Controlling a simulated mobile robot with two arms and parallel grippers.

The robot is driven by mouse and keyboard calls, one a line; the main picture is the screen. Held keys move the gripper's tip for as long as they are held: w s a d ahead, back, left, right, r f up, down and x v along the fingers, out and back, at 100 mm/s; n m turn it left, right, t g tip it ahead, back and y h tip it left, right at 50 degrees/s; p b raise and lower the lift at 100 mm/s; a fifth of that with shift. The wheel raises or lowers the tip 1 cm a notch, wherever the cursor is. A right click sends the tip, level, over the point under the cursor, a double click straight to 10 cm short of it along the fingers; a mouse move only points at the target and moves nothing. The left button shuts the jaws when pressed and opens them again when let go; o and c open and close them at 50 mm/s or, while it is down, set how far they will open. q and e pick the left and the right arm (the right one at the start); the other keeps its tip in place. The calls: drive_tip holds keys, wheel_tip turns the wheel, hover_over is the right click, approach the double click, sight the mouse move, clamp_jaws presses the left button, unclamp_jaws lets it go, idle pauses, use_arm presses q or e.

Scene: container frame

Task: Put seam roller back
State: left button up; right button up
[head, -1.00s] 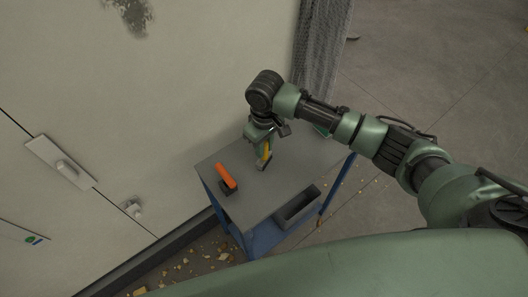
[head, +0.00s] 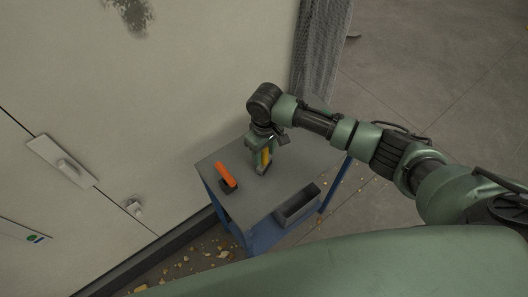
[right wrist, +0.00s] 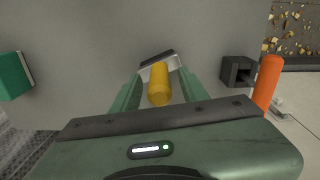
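A yellow-handled tool (head: 265,158) stands on the grey table top under my right gripper (head: 263,157). In the right wrist view its yellow handle (right wrist: 160,85) points toward the camera, with a grey and dark head behind it. The fingers of my right gripper (right wrist: 160,75) stand on both sides of it, with gaps showing beside the handle. An orange-handled tool (head: 227,174) rests in a dark holder left of the gripper; its handle (right wrist: 268,82) also shows in the right wrist view. I cannot tell which tool is the seam roller. My left gripper is out of view.
The small table (head: 238,208) has a blue frame and stands against a pale wall. An open grey bin (head: 297,204) sits at its near edge. A green block (right wrist: 14,75) shows in the right wrist view. Debris (head: 190,262) lies on the floor.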

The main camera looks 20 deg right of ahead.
wheel_tip(320, 180, up, 12)
drive_tip(key=shift+s+r+b, duration=0.1)
drive_tip(key=shift+b, duration=0.8)
